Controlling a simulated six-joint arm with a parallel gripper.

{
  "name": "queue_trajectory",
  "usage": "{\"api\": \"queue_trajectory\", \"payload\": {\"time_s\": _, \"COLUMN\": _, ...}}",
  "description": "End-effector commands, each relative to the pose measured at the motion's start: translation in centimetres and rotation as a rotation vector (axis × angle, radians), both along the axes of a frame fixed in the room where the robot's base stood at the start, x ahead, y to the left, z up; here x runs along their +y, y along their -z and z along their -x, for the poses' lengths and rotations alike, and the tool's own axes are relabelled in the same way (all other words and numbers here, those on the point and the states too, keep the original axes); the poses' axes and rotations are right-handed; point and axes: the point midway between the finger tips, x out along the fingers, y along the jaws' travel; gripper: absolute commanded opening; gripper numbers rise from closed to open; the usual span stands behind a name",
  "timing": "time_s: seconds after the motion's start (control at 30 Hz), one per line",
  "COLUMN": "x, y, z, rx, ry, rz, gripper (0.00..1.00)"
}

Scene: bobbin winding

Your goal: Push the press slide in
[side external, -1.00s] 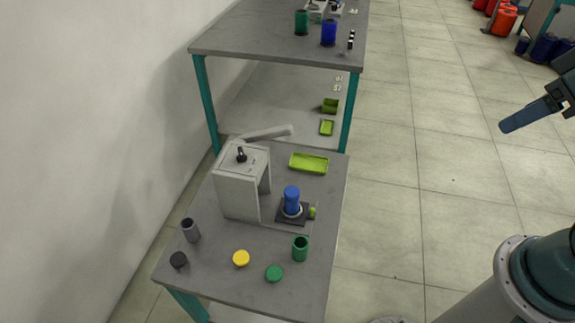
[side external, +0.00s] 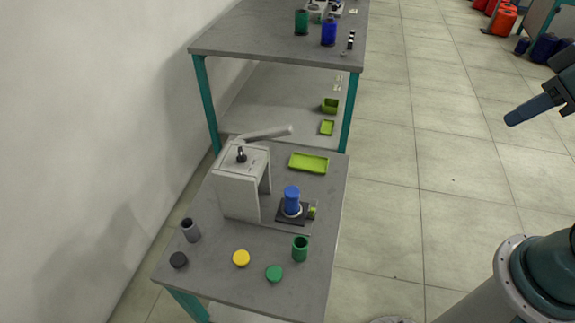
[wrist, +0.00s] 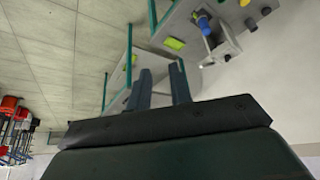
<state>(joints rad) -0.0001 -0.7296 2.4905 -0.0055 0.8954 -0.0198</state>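The grey press (side external: 238,195) stands on the near table, with a light lever arm on top. Its slide (side external: 291,214) is a dark square plate that sits to the right of the press opening, outside the housing. A blue cylinder (side external: 292,197) stands upright on it, and a green knob (side external: 312,212) is at its right end. My gripper (side external: 508,122) is in the air at the right, well away from the slide. In the wrist view my gripper (wrist: 161,68) shows two fingers apart with nothing between them. The press (wrist: 222,46) and blue cylinder (wrist: 204,27) appear there too.
A lime tray (side external: 309,163) lies behind the slide. A green cup (side external: 300,248), green cap (side external: 274,273), yellow cap (side external: 241,258), grey tube (side external: 191,230) and black cap (side external: 179,260) stand in front. A second table (side external: 260,48) is behind. Open floor lies to the right.

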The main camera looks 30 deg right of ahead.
Motion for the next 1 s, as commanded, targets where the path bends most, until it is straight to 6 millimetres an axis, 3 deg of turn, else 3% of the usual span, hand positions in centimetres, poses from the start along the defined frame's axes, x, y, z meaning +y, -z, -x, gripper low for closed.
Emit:
{"api": "queue_trajectory", "payload": {"time_s": 0.27, "x": 0.7, "y": 0.1, "z": -3.2, "rx": 0.047, "ry": -0.15, "rz": 0.046, "gripper": 0.21}}
{"api": "queue_trajectory", "payload": {"time_s": 0.57, "x": 2.1, "y": 1.3, "z": -8.6, "rx": 0.107, "ry": -0.407, "rz": 0.106, "gripper": 0.21}}
{"api": "queue_trajectory", "payload": {"time_s": 1.0, "x": 4.2, "y": 5.9, "z": -16.3, "rx": 0.166, "ry": -0.787, "rz": 0.151, "gripper": 0.21}}
